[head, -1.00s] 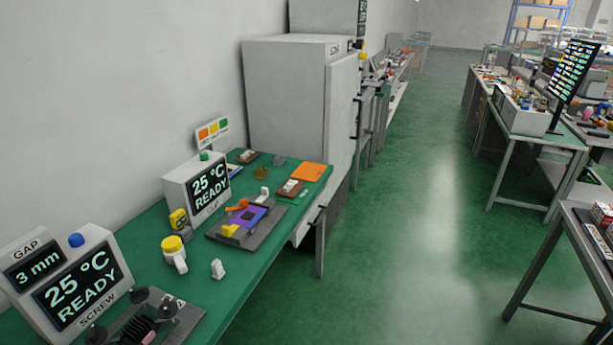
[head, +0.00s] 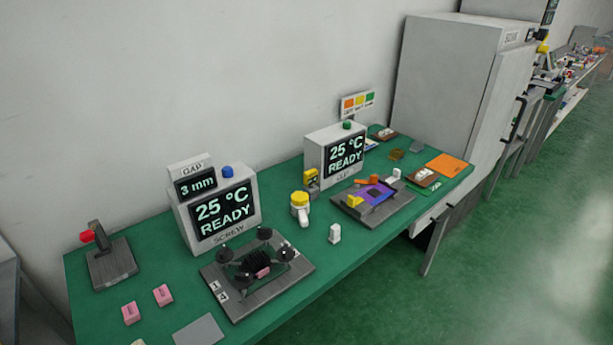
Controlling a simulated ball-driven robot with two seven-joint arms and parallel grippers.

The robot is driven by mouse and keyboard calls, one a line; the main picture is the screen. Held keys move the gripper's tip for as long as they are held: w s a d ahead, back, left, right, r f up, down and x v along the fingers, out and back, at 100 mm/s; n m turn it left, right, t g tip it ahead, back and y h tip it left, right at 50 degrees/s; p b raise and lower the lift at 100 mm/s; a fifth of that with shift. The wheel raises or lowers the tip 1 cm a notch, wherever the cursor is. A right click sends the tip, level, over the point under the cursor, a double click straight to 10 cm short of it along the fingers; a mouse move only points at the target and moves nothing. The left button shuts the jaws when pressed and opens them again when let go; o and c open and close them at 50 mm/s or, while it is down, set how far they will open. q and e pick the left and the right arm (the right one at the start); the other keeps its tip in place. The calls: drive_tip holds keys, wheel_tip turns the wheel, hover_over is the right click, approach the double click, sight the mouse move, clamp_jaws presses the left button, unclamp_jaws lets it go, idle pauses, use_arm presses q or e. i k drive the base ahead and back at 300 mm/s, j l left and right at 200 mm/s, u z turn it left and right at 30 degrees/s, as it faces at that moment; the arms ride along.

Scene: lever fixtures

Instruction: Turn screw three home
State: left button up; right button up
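The screw fixture (head: 292,285) is a dark grey plate on the green bench, in front of the box marked SCREW (head: 226,213). Several black knob-like screws stand around a black finned block (head: 257,262) at its middle. One black screw knob (head: 265,233) is at the back and another (head: 287,254) at the right. Small labels (head: 219,291) at the plate's left corner seem to read 1 and 4; no label 3 is legible. The SCREW screen reads 25 °C READY, with GAP 3 mm above. Neither gripper is in view.
A second fixture (head: 345,206) with a purple board stands to the right, before another READY box (head: 335,157). A yellow-topped white item (head: 300,207) and a small white piece (head: 334,234) lie between. Pink blocks (head: 130,312) and a red-knobbed lever (head: 108,258) are left. Open green floor (head: 480,290) is at right.

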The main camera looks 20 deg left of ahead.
sight(265, 232)
drive_tip(key=j+u, duration=0.1)
drive_tip(key=u, duration=1.05)
drive_tip(key=l+z, duration=0.1)
